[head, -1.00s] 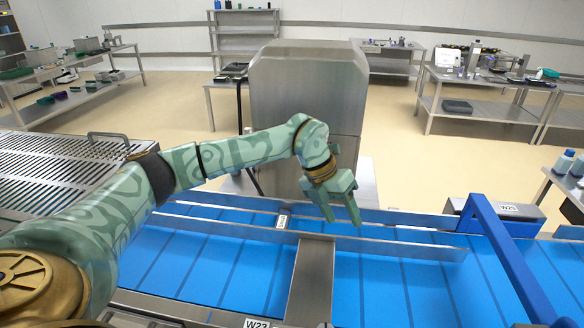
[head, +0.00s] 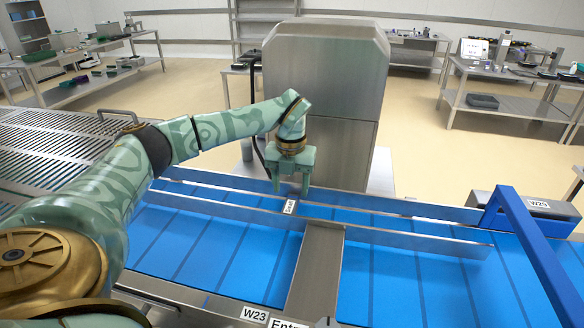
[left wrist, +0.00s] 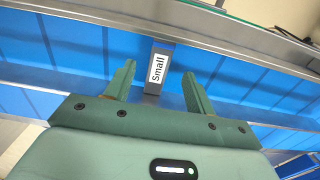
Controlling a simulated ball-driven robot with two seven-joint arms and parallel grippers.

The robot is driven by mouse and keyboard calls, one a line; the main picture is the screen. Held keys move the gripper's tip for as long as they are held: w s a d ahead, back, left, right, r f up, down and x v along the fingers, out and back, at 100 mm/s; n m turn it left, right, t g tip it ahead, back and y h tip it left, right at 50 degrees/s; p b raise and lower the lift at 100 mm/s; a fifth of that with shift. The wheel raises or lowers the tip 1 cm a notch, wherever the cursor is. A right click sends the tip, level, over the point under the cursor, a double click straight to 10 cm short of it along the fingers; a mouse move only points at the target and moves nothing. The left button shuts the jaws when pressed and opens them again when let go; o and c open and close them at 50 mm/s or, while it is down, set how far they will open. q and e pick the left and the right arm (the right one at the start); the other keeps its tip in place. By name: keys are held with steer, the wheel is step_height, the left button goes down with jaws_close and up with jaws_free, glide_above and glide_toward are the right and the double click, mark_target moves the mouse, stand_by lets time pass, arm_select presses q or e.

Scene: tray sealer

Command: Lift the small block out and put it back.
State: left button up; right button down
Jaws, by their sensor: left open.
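The small block (left wrist: 157,72) is a dark grey piece with a white label reading "Small" in the left wrist view. In the head view the block (head: 289,207) sits between the metal guide rails over the blue conveyor. My left gripper (head: 290,192) is open and points down just above and behind the block. In the left wrist view the two green fingers of the left gripper (left wrist: 158,80) stand either side of the block's line, apart from it. Whether the fingertips are level with the block cannot be told. My right gripper is not in view.
Metal guide rails (head: 400,237) run along the blue conveyor (head: 420,285) on both sides of the block. A metal cross plate (head: 316,270) lies in front. A tall steel machine housing (head: 322,90) stands behind. A blue frame (head: 535,250) spans the belt at right.

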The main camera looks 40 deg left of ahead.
mark_target(291, 203)
arm_select(q)
step_height(291, 203, down, 6)
steer(key=shift+r+b, duration=0.2)
steer(key=shift+b, duration=0.3)
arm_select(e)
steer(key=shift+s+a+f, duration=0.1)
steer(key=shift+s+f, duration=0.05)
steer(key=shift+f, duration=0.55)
